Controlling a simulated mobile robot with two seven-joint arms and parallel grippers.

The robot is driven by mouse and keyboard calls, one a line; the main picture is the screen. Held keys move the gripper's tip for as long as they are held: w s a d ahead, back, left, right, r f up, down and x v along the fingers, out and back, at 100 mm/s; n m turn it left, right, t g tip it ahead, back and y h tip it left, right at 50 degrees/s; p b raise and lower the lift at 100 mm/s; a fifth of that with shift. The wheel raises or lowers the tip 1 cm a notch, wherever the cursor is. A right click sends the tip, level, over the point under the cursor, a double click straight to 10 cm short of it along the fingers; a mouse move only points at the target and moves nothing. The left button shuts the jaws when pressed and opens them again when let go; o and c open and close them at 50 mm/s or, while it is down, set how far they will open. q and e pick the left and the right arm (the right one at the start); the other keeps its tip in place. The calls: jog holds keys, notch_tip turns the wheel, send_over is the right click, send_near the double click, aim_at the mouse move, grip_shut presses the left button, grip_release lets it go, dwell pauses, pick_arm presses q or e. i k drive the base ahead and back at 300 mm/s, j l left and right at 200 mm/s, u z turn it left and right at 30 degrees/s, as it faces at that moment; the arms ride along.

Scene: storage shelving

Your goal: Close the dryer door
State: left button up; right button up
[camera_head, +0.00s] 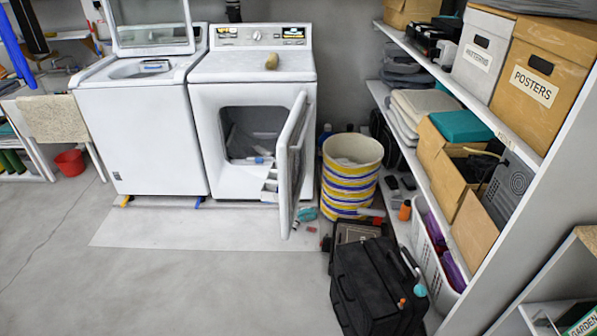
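The white dryer (254,185) stands against the back wall, right of the washer. Its door (288,168) hangs open, hinged on the right side and swung out towards me, so I see it nearly edge-on. The dark drum opening (253,134) is uncovered, with some light-coloured items inside. Papers or cloth show low in the opening beside the door. Neither of my grippers is in view.
A striped basket (349,178) stands right of the door, with small items on the floor near it. A black bag (372,290) lies in front. Shelving with boxes (459,96) lines the right. The washer (142,138) has its lid up. Floor (160,285) ahead is clear.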

aim_at(282, 185)
jog(key=i+j, duration=0.15)
jog(key=i, duration=0.2)
jog(key=i+j, duration=0.15)
jog(key=i, duration=0.25)
jog(key=i+j, duration=0.2)
jog(key=i, duration=0.15)
